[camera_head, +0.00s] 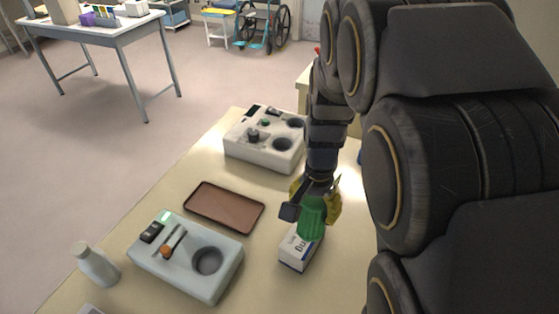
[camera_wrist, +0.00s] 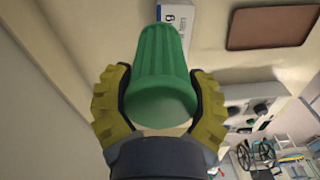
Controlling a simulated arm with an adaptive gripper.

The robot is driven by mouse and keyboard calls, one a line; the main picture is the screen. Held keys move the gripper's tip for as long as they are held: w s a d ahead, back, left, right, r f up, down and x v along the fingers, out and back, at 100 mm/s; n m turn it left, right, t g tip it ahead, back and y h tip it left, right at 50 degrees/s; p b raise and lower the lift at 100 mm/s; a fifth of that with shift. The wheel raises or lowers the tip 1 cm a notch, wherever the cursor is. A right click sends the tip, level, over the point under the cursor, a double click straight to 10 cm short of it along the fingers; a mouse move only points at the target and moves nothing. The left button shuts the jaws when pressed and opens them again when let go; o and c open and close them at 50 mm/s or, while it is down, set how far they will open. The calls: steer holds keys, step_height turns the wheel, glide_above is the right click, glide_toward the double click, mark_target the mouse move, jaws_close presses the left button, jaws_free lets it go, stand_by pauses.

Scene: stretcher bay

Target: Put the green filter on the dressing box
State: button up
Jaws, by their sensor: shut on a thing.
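My gripper (camera_head: 315,196) is shut on the green filter (camera_head: 311,217), a ribbed green cup-like piece. In the wrist view the filter (camera_wrist: 163,80) sits between the two yellow finger pads of my gripper (camera_wrist: 158,105). The dressing box (camera_head: 297,253) is a small white and blue carton lying on the table. In the head view the filter overlaps the upper end of the box. In the wrist view the box (camera_wrist: 176,18) shows just beyond the filter's narrow end. I cannot tell whether the filter touches the box.
A brown tray (camera_head: 224,207) lies left of the box. A pale device (camera_head: 190,262) with a round well and a white bottle (camera_head: 95,264) stand at the front left. Another white device (camera_head: 262,150) with round wells stands behind the tray. Bare table surrounds the box's left side.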

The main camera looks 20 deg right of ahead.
steer(key=shift+w+d+f, duration=0.25)
steer(key=shift+w+f, duration=0.5)
steer(key=shift+f, duration=0.75)
steer(key=shift+w+d+f, duration=0.25)
steer(key=shift+w+f, duration=0.55)
steer(key=shift+f, duration=0.65)
steer(key=shift+w+d+f, duration=0.25)
steer(key=shift+w+f, duration=0.5)
steer(key=shift+f, duration=0.75)
steer(key=shift+f, duration=0.15)
steer(key=o, duration=1.2)
